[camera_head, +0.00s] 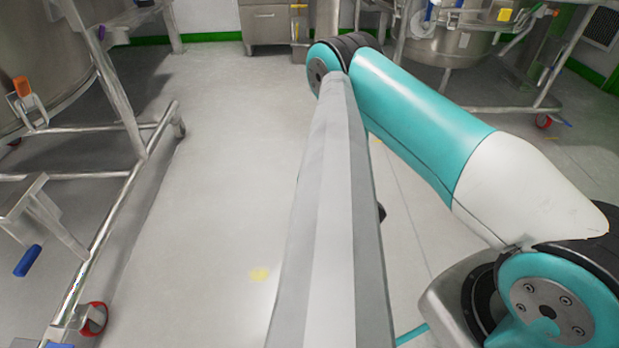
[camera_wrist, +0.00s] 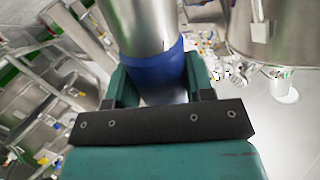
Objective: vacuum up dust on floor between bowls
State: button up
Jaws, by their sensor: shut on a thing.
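A large steel bowl (camera_head: 35,45) on a wheeled frame stands at the left. Another steel bowl (camera_head: 452,42) stands at the back right. In the wrist view my gripper (camera_wrist: 153,88) is shut around a blue collar (camera_wrist: 153,68) on a steel tube (camera_wrist: 142,25), likely the vacuum wand. The tube's far end is out of view. My gripper does not show in the head view.
The left bowl's tubular frame (camera_head: 140,148) has a red-hubbed wheel (camera_head: 94,319) near the floor patch. A steel cabinet (camera_head: 268,24) stands at the back. The floor (camera_head: 215,150) between the frame and my arm is clear. My arm hides part of the floor.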

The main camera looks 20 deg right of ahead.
jog(key=shift+w+r, duration=0.1)
jog(key=shift+w, duration=0.05)
jog(key=shift+w+d+p, duration=0.3)
jog(key=shift+w+p, duration=0.15)
jog(key=shift+w, duration=0.35)
jog(key=shift+w+d+p, duration=0.25)
jog(key=shift+w+p, duration=0.15)
jog(key=shift+w, duration=0.35)
jog(key=shift+a, duration=0.1)
